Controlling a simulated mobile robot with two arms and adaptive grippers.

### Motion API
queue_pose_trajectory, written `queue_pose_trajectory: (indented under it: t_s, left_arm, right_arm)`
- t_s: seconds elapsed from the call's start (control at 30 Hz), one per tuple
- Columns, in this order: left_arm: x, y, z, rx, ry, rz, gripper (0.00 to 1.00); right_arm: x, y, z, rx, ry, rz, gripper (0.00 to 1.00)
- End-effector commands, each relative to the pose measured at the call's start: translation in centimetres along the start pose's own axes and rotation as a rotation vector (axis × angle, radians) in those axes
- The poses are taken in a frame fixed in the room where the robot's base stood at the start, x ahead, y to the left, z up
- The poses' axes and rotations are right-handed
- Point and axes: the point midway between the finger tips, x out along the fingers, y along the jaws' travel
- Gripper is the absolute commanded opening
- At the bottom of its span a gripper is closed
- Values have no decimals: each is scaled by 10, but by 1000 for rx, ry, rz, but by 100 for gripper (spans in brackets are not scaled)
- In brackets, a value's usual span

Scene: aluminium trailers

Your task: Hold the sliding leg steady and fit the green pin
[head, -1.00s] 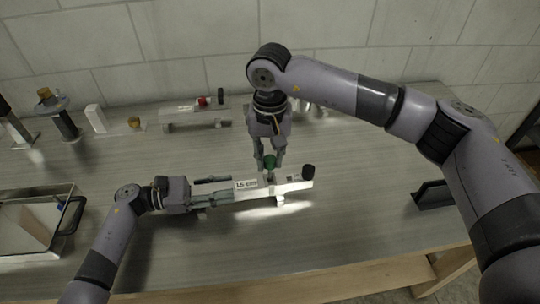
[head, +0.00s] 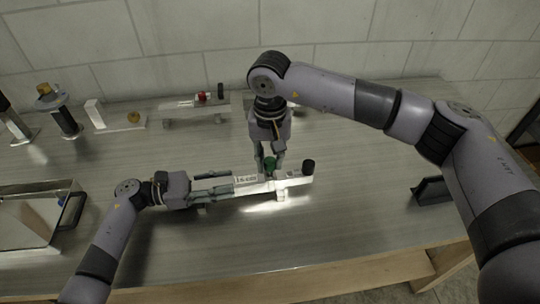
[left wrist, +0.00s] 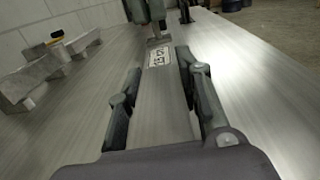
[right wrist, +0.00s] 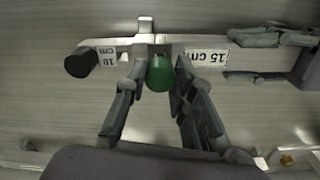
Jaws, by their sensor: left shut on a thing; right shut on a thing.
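The sliding leg, a pale metal bar (head: 292,182) with a "15 cm" label (right wrist: 205,57) and a "10 cm" label (right wrist: 108,57), lies across the middle of the bench. A black knob (right wrist: 80,62) is at its right end in the head view. My left gripper (head: 226,188) is shut on the bar's left part; its fingers flank the bar in the left wrist view (left wrist: 162,85). My right gripper (head: 270,160) points down and is shut on the green pin (right wrist: 160,73), between the two labels. The pin's lower end is hidden, so I cannot tell its depth.
A similar bar (head: 190,112) with a red pin (head: 202,97) lies at the back. A pale bracket (head: 95,114) and a flanged post (head: 62,122) stand at the back left. A tray (head: 20,190) is front left, a dark bracket (head: 432,192) right. The front bench is clear.

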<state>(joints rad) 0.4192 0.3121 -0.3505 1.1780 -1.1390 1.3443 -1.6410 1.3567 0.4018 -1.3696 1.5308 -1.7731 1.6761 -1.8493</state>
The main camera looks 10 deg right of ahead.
Motion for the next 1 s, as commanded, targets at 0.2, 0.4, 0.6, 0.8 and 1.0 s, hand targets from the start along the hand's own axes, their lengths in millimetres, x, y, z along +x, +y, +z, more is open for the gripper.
queue_pose_trajectory:
  t_s: [0.2, 0.4, 0.6, 0.8, 1.0]
  left_arm:
    - [0, 0, 0, 2, 0, 1, 0]
    - [0, 0, 0, 2, 0, 1, 0]
    - [0, 0, 0, 2, 0, 1, 0]
    - [0, 0, 0, 2, 0, 1, 0]
    - [0, 0, 0, 2, 0, 1, 0]
  right_arm:
    - [6, 0, 0, 0, 0, 0, 0]
    - [11, 0, 0, 1, 0, -1, 0]
    - [16, 0, 0, 0, 0, 0, 0]
    - [21, 0, 0, 0, 0, 0, 0]
    - [26, 0, 0, 0, 0, -1, 0]
